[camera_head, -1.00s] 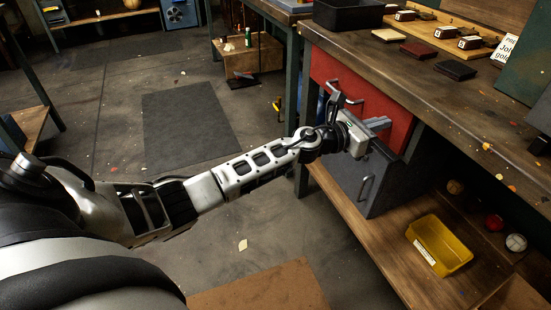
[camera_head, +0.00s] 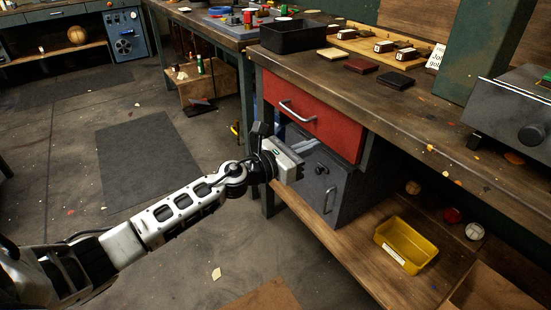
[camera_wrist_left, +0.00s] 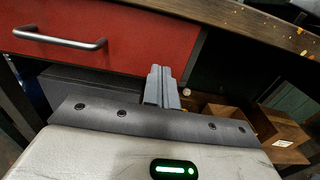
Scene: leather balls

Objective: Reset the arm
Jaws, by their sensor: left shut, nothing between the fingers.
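My left arm comes in from the lower left in the head view. My left gripper (camera_head: 303,146) is shut and empty, just below the red drawer (camera_head: 313,117) and in front of the dark grey cabinet (camera_head: 325,178). In the left wrist view the closed grey fingers (camera_wrist_left: 161,88) point away from the camera, with nothing between them. The red drawer front with its metal handle (camera_wrist_left: 60,38) fills the upper left there. I cannot tell whether the fingers touch the cabinet. My right gripper is not in view.
The workbench (camera_head: 420,97) above carries a black tray (camera_head: 299,37), small boxes and a grey machine (camera_head: 520,112). A yellow bin (camera_head: 405,246) and several balls, one red (camera_head: 452,215), lie on the lower shelf. The floor with a dark mat (camera_head: 148,158) is open at left.

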